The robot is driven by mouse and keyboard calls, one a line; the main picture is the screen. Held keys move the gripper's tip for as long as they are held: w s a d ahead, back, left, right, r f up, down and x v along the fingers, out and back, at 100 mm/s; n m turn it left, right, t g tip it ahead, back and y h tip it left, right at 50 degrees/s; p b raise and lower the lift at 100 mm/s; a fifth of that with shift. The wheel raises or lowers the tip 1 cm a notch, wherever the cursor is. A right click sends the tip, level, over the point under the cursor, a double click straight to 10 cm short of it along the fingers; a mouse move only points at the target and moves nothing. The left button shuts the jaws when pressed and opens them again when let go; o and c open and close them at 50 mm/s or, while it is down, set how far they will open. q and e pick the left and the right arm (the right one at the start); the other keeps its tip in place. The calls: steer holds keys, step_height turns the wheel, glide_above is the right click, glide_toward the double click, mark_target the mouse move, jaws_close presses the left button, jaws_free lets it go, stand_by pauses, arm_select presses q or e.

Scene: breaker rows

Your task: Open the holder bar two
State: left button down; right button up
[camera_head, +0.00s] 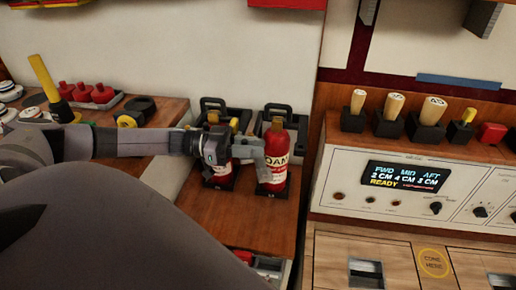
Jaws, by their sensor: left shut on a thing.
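Two black holders stand side by side on the wooden counter, each with a red bottle in it. The right bottle (274,158) has a white label reading "OAM" in part and sits upright in the right holder (267,194). The left bottle (217,183) is largely behind my left gripper (254,154). That gripper reaches in from the left, in front of the left bottle, with its fingers at the left edge of the right bottle. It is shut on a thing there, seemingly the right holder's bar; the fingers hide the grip. My right gripper is out of view.
A console with a lit display (403,177) stands to the right, with several wooden-handled levers (393,106) on top. Red knobs (92,92), a yellow-handled lever (45,80) and a black roll (139,108) are at the left. The counter before the holders is partly clear.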

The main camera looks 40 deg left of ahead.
arm_select(q)
steer(key=c, duration=1.1)
jaws_free()
step_height(320, 180, up, 20)
steer(key=p, duration=0.1)
steer(key=shift+s+f, duration=0.1)
